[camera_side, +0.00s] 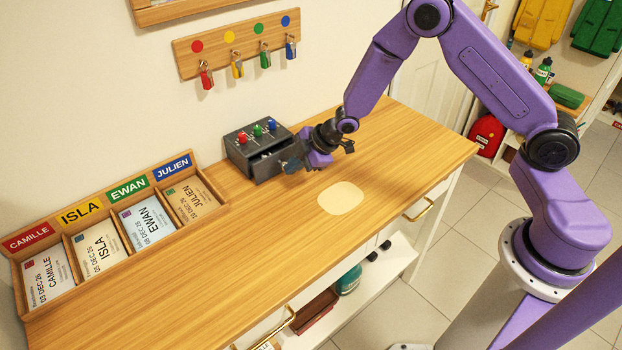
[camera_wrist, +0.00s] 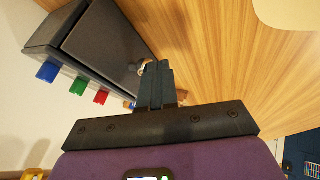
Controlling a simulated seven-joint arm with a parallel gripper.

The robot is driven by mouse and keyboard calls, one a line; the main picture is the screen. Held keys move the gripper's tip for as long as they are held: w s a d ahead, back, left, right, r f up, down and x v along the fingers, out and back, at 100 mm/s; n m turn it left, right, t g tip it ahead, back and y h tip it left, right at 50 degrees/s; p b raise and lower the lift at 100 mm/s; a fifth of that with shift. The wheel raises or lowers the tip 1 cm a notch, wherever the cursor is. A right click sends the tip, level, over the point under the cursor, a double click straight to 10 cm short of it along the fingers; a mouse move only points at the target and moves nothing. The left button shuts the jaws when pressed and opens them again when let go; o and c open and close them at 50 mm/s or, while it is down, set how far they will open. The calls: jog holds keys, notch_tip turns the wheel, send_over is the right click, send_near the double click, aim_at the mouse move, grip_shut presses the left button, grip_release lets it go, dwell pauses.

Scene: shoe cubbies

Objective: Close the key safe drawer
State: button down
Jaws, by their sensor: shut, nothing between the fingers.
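The key safe (camera_side: 243,153) is a small dark grey box on the wooden counter, against the wall, with red, green and blue knobs on top. It also shows at the upper left of the wrist view (camera_wrist: 42,40). Its drawer front (camera_wrist: 105,45) is a dark panel with a small metal knob (camera_wrist: 142,67). My gripper (camera_side: 293,164) is shut and empty, low in front of the safe. Its fingertips (camera_wrist: 153,68) are right beside the knob; contact is unclear.
A wooden tray (camera_side: 130,262) of name cards stands left of the safe. Above hangs a key rack (camera_side: 215,55) with several coloured keys. A pale round patch (camera_side: 340,198) lies on the counter at right. The counter's middle front is clear.

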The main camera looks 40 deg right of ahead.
aim_at(282, 162)
jog(key=shift+w+d, duration=0.1)
jog(key=shift+w, duration=1.45)
jog(key=s, duration=0.3)
jog(key=shift+s+f, duration=0.1)
jog(key=shift+s, duration=0.25)
jog(key=v, duration=1)
jog(key=s+d+r+m+g+h, duration=0.1)
jog(key=s+r+g, duration=0.1)
jog(key=s, duration=0.8)
jog(key=s+d+r+m+g+h, duration=0.1)
jog(key=s+r, duration=0.4)
jog(key=s, duration=0.6)
jog(key=s+d+r+m+g+h, duration=0.1)
jog(key=s+r+g+h, duration=0.1)
jog(key=s, duration=0.8)
notch_tip(282, 162, up, 2)
jog(key=shift+s+d+r+g, duration=0.1)
jog(key=shift+s+d+g, duration=0.3)
jog(key=shift+g, duration=0.1)
